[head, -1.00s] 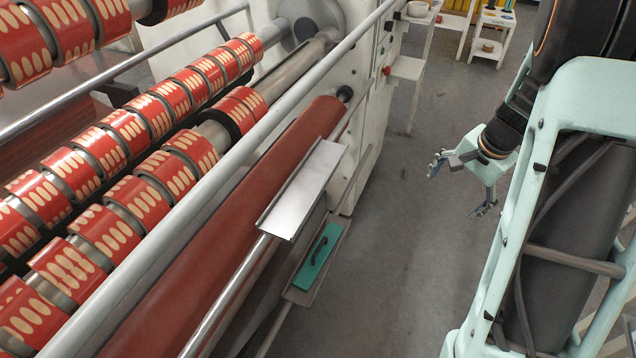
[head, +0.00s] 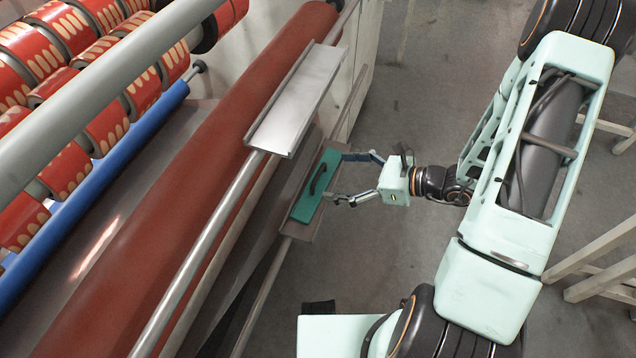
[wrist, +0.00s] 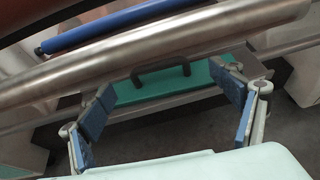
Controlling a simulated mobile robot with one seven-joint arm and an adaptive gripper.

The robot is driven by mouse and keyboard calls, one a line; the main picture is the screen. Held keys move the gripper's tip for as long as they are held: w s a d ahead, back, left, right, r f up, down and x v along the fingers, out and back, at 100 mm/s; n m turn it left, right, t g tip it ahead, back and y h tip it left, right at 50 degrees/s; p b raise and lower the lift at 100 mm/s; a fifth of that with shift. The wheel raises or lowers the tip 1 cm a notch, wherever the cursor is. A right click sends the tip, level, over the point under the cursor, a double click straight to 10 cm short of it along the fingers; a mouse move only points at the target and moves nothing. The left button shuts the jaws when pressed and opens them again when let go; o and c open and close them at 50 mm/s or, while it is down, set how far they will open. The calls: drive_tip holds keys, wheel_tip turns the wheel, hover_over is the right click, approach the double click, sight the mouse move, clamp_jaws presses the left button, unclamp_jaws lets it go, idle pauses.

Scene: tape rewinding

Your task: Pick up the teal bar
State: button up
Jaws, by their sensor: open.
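The teal bar (head: 322,176) lies on a narrow metal shelf on the machine's side, with a black handle (head: 318,179) on its face. My gripper (head: 337,176) is open and empty, its fingers spread at the right edge of the bar. In the wrist view the teal bar (wrist: 160,87) shows ahead, with its dark handle (wrist: 160,73) between the open blue-padded fingers (wrist: 170,100). A steel rod crosses in front and hides part of the view above the bar. I cannot tell whether the fingers touch the bar.
A metal tray (head: 297,98) sits just above and left of the bar. A long steel rod (head: 205,245) and a red-brown roller (head: 190,165) run along the machine. A lower rail (head: 262,290) passes below the shelf. The floor (head: 420,110) behind my gripper is clear.

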sight(319, 175)
drive_tip(key=x, duration=0.2)
drive_tip(key=b+x, duration=0.1)
drive_tip(key=x, duration=0.2)
drive_tip(key=shift+s+f, duration=0.15)
drive_tip(key=shift+f, duration=0.1)
drive_tip(key=shift+w+a+f, duration=0.15)
drive_tip(key=shift+w+a, duration=0.1)
drive_tip(key=shift+a, duration=0.2)
drive_tip(key=c, duration=1.3)
drive_tip(key=shift+c, duration=0.2)
